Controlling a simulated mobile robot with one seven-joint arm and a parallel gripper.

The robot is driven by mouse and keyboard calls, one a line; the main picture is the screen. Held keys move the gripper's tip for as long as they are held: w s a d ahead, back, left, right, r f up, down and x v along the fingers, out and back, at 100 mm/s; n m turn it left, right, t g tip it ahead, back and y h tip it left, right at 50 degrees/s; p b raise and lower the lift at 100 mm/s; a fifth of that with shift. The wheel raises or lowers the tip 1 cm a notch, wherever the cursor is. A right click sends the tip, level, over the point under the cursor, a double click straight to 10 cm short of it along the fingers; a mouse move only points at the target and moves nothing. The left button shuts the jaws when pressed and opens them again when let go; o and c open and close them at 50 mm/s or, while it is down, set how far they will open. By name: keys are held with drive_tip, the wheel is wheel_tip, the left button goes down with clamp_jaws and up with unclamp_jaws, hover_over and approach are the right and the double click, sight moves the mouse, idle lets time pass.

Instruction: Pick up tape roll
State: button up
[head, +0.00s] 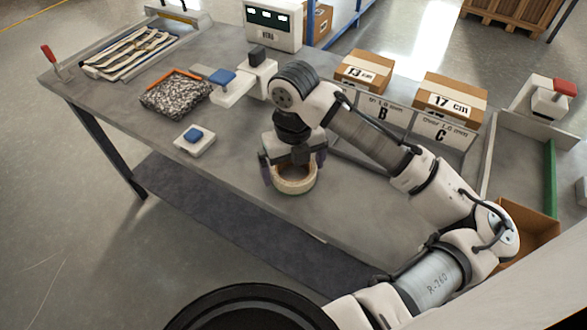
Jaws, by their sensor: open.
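The tape roll (294,186) is a tan ring lying flat on the grey table near its front edge, in the middle of the head view. My gripper (291,178) points down right at the roll. It is open, with one dark finger at the roll's left side and the other towards its right side. The gripper body hides the back part of the roll. I cannot tell whether the fingers touch it.
A white block with a blue top (194,139) and a speckled mesh pad (175,97) lie to the left. The table (230,185) is bare around the roll.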

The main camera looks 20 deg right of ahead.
drive_tip(key=shift+f, duration=0.35)
drive_tip(key=shift+c, duration=0.4)
drive_tip(key=c, duration=0.8)
drive_tip(key=shift+o, duration=0.2)
drive_tip(key=shift+r, duration=0.15)
